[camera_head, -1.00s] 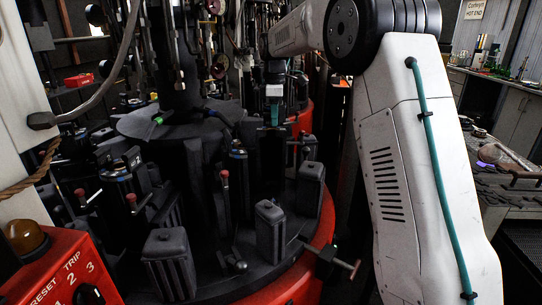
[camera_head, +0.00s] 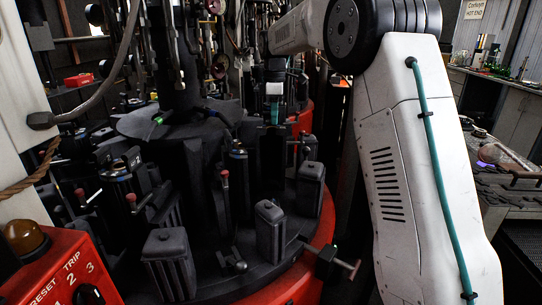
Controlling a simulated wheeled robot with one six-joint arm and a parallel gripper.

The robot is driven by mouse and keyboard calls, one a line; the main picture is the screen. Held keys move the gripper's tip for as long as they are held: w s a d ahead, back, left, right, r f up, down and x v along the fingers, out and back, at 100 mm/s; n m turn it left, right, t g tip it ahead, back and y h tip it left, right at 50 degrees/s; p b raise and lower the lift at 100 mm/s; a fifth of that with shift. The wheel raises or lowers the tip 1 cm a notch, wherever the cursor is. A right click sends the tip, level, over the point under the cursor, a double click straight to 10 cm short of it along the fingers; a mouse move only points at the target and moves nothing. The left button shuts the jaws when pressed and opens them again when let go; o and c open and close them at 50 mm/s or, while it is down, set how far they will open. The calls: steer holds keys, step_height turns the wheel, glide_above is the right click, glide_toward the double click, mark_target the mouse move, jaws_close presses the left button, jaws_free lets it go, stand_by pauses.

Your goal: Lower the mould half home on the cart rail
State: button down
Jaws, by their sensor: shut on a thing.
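My gripper (camera_head: 274,112) hangs at the end of my white arm, pointing down over the far right part of the round machine table. It is small and dark here, with a pale band above its fingers. It is shut on a dark mould half (camera_head: 272,152), a tall block directly below it. The block blends into the dark parts around it. I cannot make out the rail under it, nor whether its lower end is seated or held clear.
Dark ribbed moulds (camera_head: 270,232) stand around the table, with red-knobbed levers (camera_head: 225,190) between them. A T-handled clamp (camera_head: 335,262) juts over the red rim (camera_head: 300,288). A red control box (camera_head: 55,270) is at front left. A bench (camera_head: 515,185) stands at right.

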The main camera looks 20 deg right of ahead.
steer(key=shift+r, duration=2.5)
steer(key=shift+r, duration=2.9)
